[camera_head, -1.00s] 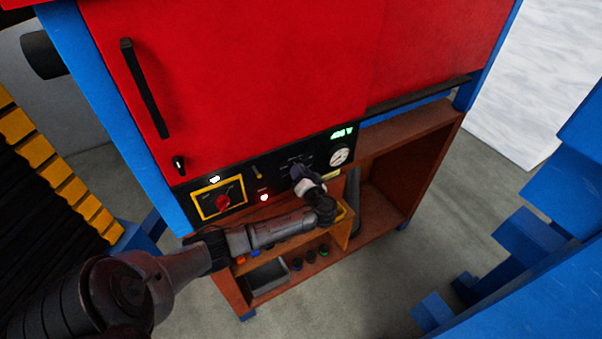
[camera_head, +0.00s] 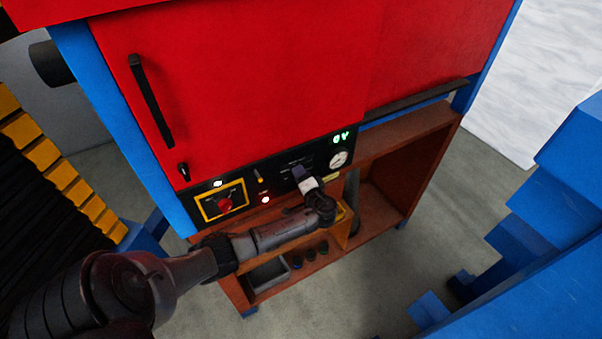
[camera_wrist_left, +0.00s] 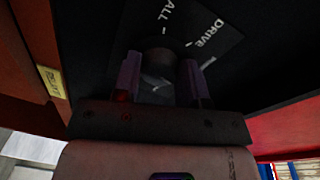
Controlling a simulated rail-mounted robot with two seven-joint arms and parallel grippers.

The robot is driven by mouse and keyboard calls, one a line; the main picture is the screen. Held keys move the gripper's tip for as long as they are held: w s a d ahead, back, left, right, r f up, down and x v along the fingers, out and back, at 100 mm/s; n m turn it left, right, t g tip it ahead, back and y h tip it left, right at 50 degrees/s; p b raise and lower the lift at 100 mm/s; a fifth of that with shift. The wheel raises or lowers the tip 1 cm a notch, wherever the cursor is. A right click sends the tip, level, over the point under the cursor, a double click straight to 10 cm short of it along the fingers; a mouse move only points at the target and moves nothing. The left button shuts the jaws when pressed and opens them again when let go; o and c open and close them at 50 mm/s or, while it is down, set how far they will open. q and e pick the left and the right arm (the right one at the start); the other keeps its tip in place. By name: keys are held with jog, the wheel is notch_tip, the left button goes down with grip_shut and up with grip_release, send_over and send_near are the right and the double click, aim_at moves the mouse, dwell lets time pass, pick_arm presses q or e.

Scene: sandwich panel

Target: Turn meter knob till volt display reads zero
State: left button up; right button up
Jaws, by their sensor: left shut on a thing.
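The control panel (camera_head: 274,185) is a black strip below the red cabinet door. Its green volt display (camera_head: 340,138) at the upper right appears to read 0 V. The meter knob (camera_wrist_left: 159,62) is a dark round knob on the panel in the left wrist view, with white markings around it, "ALL" and "DRIVE" among them. My left gripper (camera_wrist_left: 160,88) is shut on this knob, one finger on each side. In the head view my left gripper (camera_head: 301,174) reaches the panel and hides the knob. My right gripper does not show.
A round white gauge (camera_head: 338,159) sits right of my gripper. A red rotary switch (camera_head: 225,204) on a yellow plate is at the panel's left. A brown open shelf (camera_head: 385,200) with a grey bin (camera_head: 268,274) stands below. Blue steps (camera_head: 520,240) stand at the right.

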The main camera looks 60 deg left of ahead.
pick_arm(q)
jog(key=shift+m+p, duration=0.55)
jog(key=shift+m, duration=0.55)
jog(key=o, duration=0.9)
jog(key=shift+s+d+r+b, duration=0.2)
jog(key=shift+d+b, duration=0.35)
jog(key=shift+d, duration=1.75)
jog(key=shift+s+d+r+b, duration=0.15)
jog(key=shift+d+b, duration=0.35)
jog(key=shift+d, duration=1.8)
jog(key=shift+s+d+r+b, duration=0.2)
jog(key=shift+d+b, duration=0.35)
jog(key=shift+d, duration=1.75)
